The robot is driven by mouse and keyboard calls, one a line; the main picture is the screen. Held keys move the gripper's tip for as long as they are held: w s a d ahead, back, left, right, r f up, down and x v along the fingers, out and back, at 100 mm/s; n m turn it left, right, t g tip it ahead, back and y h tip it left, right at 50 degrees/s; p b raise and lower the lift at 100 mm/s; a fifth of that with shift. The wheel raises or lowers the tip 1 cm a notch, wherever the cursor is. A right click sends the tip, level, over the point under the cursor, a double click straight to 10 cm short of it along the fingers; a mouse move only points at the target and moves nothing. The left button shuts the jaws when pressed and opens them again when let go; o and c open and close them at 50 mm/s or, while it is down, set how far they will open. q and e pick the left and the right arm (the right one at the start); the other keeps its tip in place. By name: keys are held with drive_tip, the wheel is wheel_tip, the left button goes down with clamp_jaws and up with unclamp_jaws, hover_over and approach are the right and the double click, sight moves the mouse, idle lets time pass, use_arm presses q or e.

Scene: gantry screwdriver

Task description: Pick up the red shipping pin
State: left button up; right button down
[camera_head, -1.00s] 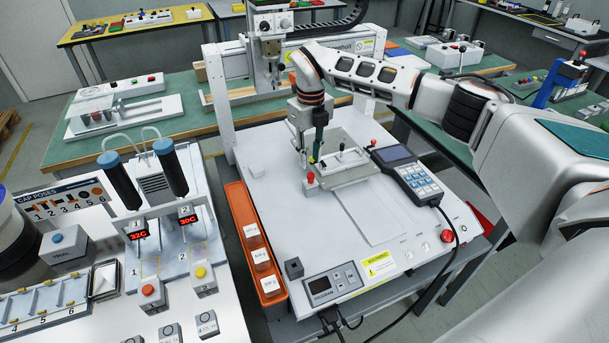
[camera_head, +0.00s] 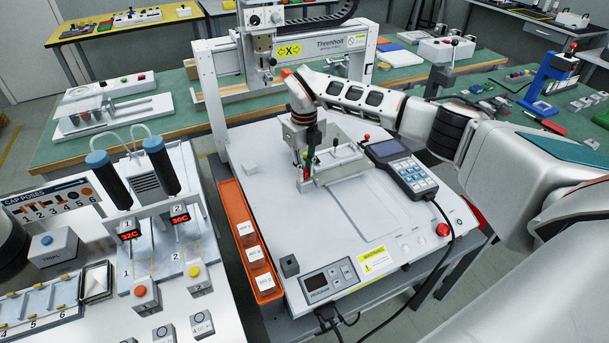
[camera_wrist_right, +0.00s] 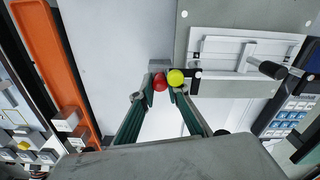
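The red shipping pin (camera_wrist_right: 160,82) has a round red head and shows between the fingertips of my right gripper (camera_wrist_right: 162,90) in the wrist view. It looks very close to the left fingertip; whether both fingers press on it I cannot tell. A yellow ball-headed piece (camera_wrist_right: 176,78) sits right beside the red head, at the right fingertip. In the head view my right gripper (camera_head: 306,178) points down at the left end of the fixture (camera_head: 338,165) on the white machine bed, and its fingers mostly hide the pin there. My left gripper is not in view.
The fixture has a lever with a dark handle (camera_wrist_right: 266,68). A keypad pendant (camera_head: 402,170) lies right of it. An orange tray (camera_head: 240,225) runs along the bed's left edge. The gantry (camera_head: 290,70) stands behind. The bed's front (camera_head: 330,220) is mostly clear.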

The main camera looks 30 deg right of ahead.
drive_tip(key=shift+r, duration=0.1)
drive_tip(key=shift+r, duration=0.2)
wheel_tip(320, 180, up, 24)
drive_tip(key=p, duration=0.7)
drive_tip(key=shift+r+p, duration=0.25)
drive_tip(key=shift+p, duration=0.1)
idle(0.7)
drive_tip(key=shift+f, duration=0.1)
